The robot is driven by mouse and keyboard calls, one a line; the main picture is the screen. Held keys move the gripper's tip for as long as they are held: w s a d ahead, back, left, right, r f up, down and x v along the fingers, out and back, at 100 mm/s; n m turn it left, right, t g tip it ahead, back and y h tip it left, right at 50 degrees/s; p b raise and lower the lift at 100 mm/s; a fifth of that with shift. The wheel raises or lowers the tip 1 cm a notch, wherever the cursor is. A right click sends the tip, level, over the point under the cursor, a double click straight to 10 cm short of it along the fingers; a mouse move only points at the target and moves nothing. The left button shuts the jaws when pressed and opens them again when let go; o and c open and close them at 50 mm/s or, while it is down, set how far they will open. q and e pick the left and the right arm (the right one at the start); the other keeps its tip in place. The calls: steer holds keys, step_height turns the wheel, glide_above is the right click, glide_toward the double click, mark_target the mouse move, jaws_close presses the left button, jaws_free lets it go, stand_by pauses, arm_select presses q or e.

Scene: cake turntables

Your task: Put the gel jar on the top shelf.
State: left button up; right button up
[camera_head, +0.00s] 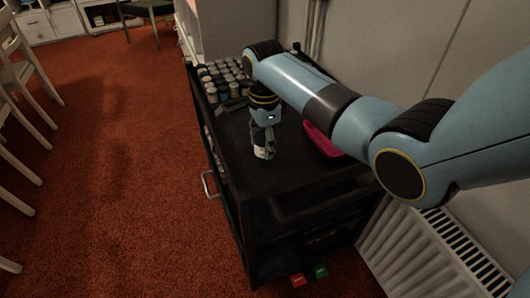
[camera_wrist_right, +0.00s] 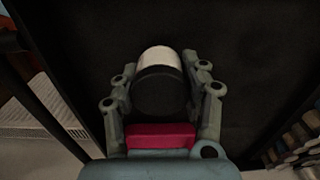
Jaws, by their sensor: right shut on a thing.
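The gel jar appears to be the small white jar with a dark lid; it shows in the head view (camera_head: 261,153) and in the right wrist view (camera_wrist_right: 159,60). My right gripper (camera_head: 264,140) points down over the black cart's top shelf (camera_head: 297,170) and is shut on the jar, with one finger on each side in the wrist view (camera_wrist_right: 161,75). The jar is at or just above the shelf surface; I cannot tell whether it touches. Its label is not readable. My left gripper is out of view.
Several small jars (camera_head: 225,76) crowd the far end of the shelf. A magenta object (camera_head: 322,140) lies to the right, partly behind my arm. The near part of the shelf is clear. A radiator (camera_head: 432,255) stands right; red (camera_head: 298,280) and green (camera_head: 320,271) items sit low in front.

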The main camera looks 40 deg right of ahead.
steer(key=shift+f, duration=1.4)
steer(key=o, duration=1.2)
steer(key=shift+f, duration=0.15)
step_height(320, 180, up, 12)
steer(key=shift+r+p, duration=0.2)
steer(key=shift+p, duration=0.8)
